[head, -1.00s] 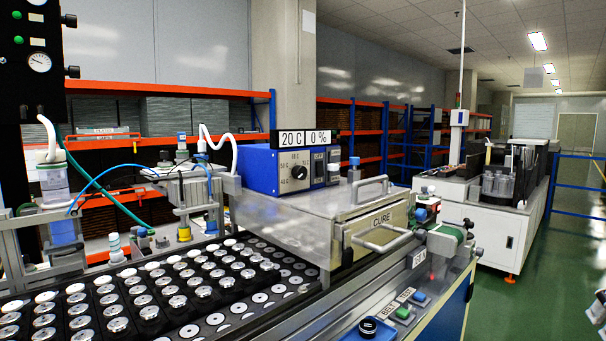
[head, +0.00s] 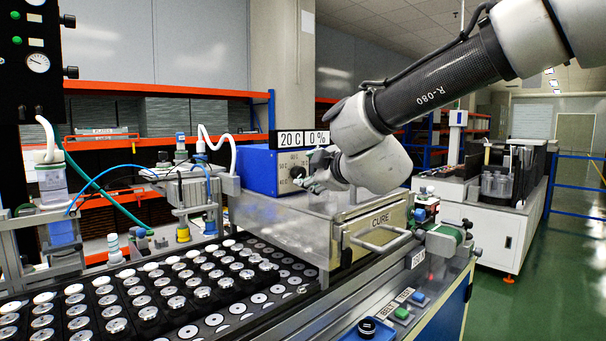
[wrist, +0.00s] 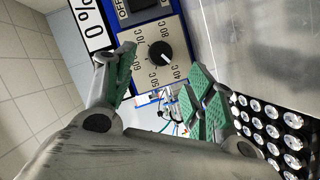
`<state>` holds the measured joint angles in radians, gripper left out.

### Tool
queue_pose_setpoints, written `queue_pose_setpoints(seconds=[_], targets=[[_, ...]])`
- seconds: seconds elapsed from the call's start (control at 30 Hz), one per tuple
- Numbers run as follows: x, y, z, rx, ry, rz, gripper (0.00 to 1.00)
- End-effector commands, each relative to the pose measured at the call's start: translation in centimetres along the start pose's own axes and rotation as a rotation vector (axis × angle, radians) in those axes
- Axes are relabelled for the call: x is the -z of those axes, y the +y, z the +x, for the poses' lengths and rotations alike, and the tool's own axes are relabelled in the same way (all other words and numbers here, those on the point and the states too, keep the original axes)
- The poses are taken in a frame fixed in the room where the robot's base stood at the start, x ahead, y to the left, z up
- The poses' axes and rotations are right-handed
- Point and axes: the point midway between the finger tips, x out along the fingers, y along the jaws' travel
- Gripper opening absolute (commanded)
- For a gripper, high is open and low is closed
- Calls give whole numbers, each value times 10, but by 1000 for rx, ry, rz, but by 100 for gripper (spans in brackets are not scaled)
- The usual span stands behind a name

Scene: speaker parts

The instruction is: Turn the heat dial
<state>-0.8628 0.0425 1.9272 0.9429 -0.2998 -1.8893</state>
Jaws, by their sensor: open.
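The heat dial is a round black knob (wrist: 161,53) with a white pointer line on a pale scale plate marked 40 C to 80 C. In the wrist view its pointer is towards the 40 C side. In the head view the dial (head: 297,172) is on the front of a blue control box (head: 257,170), partly hidden by my gripper (head: 318,181). In the wrist view my gripper (wrist: 163,80) is open, its green-padded fingers spread on either side below the dial. No contact with the dial shows.
A display (head: 300,138) on the box reads 20 C and 0 %. The box stands on a metal cover above the CURE drawer (head: 372,230). A tray of speaker parts (head: 150,295) lies at front left. An OFF switch (wrist: 140,5) is beside the dial.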

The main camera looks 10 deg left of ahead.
Motion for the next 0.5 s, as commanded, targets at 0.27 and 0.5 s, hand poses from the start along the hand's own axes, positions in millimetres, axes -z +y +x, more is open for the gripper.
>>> queue_pose_setpoints(seconds=[0.27, 0.5], targets=[[-2, 0, 46, 0, -2, 1, 55], [-1, 1, 61, 0, 0, 2, 55]])
